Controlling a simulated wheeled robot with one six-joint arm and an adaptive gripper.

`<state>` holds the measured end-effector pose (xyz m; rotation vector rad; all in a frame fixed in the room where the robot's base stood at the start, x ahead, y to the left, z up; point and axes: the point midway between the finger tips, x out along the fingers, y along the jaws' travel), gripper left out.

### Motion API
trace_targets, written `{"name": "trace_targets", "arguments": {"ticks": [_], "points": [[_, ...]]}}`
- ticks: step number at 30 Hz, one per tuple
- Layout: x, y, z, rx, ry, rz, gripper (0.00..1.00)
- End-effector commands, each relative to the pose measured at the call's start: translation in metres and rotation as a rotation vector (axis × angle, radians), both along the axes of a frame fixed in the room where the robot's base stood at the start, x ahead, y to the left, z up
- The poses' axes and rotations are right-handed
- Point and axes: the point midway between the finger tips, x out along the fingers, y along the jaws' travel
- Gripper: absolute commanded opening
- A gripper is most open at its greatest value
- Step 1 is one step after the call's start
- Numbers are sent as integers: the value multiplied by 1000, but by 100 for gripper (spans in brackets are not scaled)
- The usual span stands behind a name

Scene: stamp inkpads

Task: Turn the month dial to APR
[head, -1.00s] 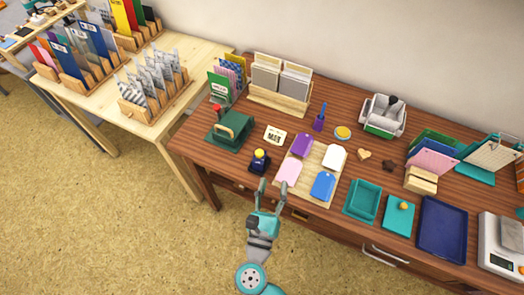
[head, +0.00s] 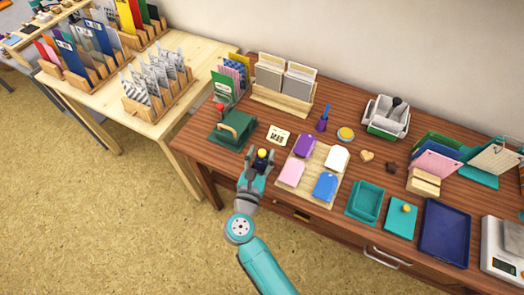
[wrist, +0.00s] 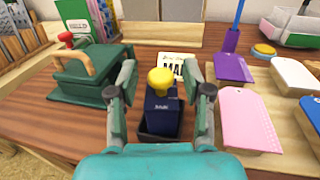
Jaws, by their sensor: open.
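The small dark blue stamp with a yellow knob (wrist: 161,105) stands upright on a dark base on the table. In the head view its yellow knob (head: 262,153) shows between my fingers. My gripper (wrist: 160,95) is open, with one finger on each side of the stamp and a gap on both sides. In the head view my gripper (head: 260,160) reaches over the table's front edge. A white card with dark letters (wrist: 178,68) lies behind the stamp, partly hidden by it; it also shows in the head view (head: 279,135). The letters on the dial are too small to read.
A green press with a wooden handle (head: 232,127) stands to the left. A wooden board (head: 311,162) with several coloured tags lies close on the right. A purple holder (head: 321,124) and a yellow-topped round tin (head: 345,134) stand farther back.

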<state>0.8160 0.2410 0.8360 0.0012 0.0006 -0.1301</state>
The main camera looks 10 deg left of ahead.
Motion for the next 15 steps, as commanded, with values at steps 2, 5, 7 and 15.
{"name": "trace_targets", "arguments": {"ticks": [2, 5, 7, 15], "points": [[6, -1, 0, 0, 0, -1, 50], [11, -2, 0, 0, 0, -1, 50], [12, -2, 0, -1, 0, -1, 50], [12, -2, 0, -1, 0, 0, 37]]}}
